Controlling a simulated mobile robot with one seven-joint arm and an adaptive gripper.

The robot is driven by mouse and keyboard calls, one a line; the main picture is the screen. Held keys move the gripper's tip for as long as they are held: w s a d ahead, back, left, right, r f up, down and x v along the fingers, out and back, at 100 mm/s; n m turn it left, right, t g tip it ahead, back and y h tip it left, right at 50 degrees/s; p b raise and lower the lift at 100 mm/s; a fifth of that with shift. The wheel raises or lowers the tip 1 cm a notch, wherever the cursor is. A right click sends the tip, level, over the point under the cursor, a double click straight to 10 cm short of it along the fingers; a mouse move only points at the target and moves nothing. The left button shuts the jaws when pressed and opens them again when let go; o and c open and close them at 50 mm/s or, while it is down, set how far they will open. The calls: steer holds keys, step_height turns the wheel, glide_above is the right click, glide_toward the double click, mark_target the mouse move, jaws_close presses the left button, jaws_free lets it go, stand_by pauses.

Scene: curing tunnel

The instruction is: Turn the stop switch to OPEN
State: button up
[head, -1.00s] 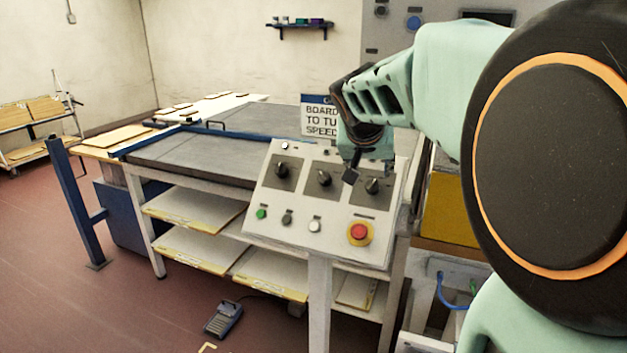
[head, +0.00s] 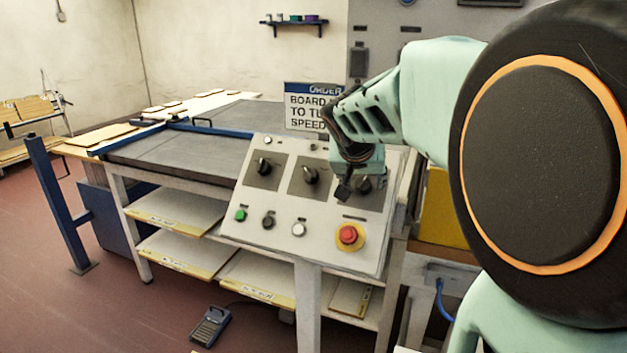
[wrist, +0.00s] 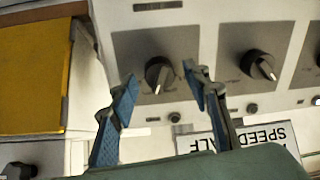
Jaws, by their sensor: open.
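The sloped grey control panel (head: 318,225) carries a row of three black rotary switches: left (head: 264,168), middle (head: 310,175) and right (head: 364,184). Their labels are too small to read, so I cannot tell which is the stop switch. My gripper (head: 346,190) is open and empty at the right switch, partly covering it in the head view. In the wrist view, which looks upside down, the blue-padded fingertips (wrist: 160,76) lie either side of that switch (wrist: 158,74) in the picture, with gaps; its pointer is tilted. The middle switch (wrist: 258,66) is to the right there.
Below the switches are a green button (head: 240,215), a black one (head: 268,221), a white one (head: 298,229) and a red emergency button (head: 348,235) on yellow. A sign (head: 304,108) stands behind the panel. A yellow box (head: 440,212) is at right.

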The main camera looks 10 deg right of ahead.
steer(key=shift+w+f, duration=0.1)
steer(key=shift+c, duration=0.3)
steer(key=c, duration=1.1)
steer(key=shift+n, duration=0.3)
steer(key=n+p, duration=0.2)
steer(key=n, duration=0.2)
steer(key=shift+a+n+p, duration=0.1)
steer(key=shift+n+p, duration=0.7)
steer(key=shift+n, duration=1.4)
